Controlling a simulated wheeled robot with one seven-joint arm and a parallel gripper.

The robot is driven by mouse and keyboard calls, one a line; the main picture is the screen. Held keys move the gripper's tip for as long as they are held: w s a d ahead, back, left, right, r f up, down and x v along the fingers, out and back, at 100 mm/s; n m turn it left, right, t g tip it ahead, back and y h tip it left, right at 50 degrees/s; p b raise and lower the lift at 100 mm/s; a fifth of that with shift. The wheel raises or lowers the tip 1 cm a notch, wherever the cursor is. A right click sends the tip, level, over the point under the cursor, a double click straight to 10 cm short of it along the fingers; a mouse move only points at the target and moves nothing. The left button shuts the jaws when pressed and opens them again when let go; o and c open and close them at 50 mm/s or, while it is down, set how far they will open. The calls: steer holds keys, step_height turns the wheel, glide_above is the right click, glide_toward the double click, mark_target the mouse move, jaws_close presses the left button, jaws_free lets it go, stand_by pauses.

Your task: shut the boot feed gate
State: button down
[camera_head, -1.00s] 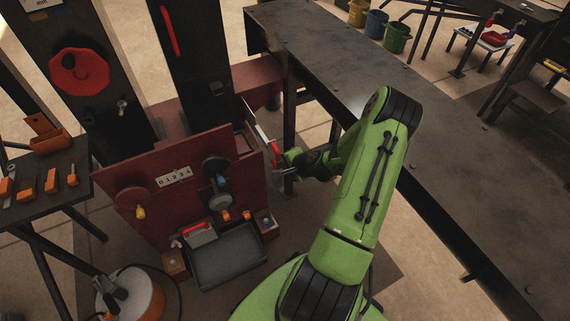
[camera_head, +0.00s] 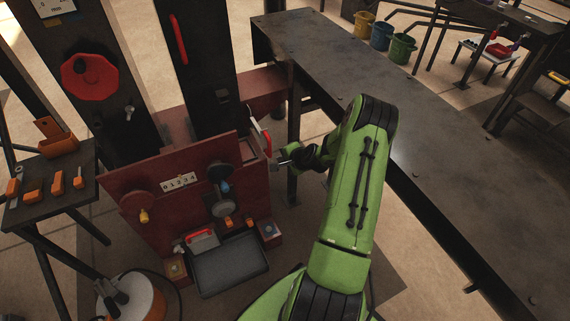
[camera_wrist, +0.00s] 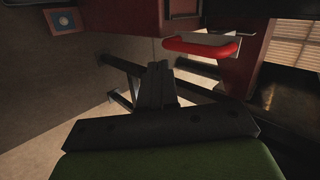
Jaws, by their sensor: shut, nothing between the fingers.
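The boot feed gate is a pale plate (camera_head: 255,124) with a red handle (camera_head: 267,143), at the right side of the dark red press boot. It stands at a slight angle to the boot wall, and I cannot tell whether a gap is left. My gripper (camera_head: 279,161) is shut and empty, just right of and below the handle. In the wrist view the shut fingers (camera_wrist: 158,82) point forward, and the red handle (camera_wrist: 202,46) lies above and to the right of their tips. I cannot tell whether they touch the gate.
A long dark bench (camera_head: 345,75) runs along the right behind my arm. The boot's front panel (camera_head: 150,205) carries a number counter and knobs, with a grey tray (camera_head: 228,265) below. A tool table (camera_head: 50,185) stands at the left. Floor is open between boot and bench.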

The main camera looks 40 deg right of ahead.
steer(key=p+v, duration=0.2)
steer(key=v, duration=0.7)
steer(key=shift+s+r+p, duration=0.25)
steer(key=shift+r+p, duration=0.05)
steer(key=shift+p, duration=0.1)
steer(key=s+a+r+n+g+y+p, duration=0.1)
steer(key=a+r+n+g+p, duration=0.15)
steer(key=a+r+n, duration=0.65)
steer(key=s+a+r+n+g+p, duration=0.1)
steer(key=a+r+n+p, duration=0.25)
steer(key=a+r, duration=0.95)
steer(key=s+a+r+n+p, duration=0.2)
steer(key=s+a+r+n, duration=0.1)
steer(key=s+r, duration=0.5)
steer(key=s+a+r+n+p, duration=0.3)
steer(key=s+r, duration=0.5)
steer(key=s, duration=0.1)
steer(key=shift+a, duration=0.3)
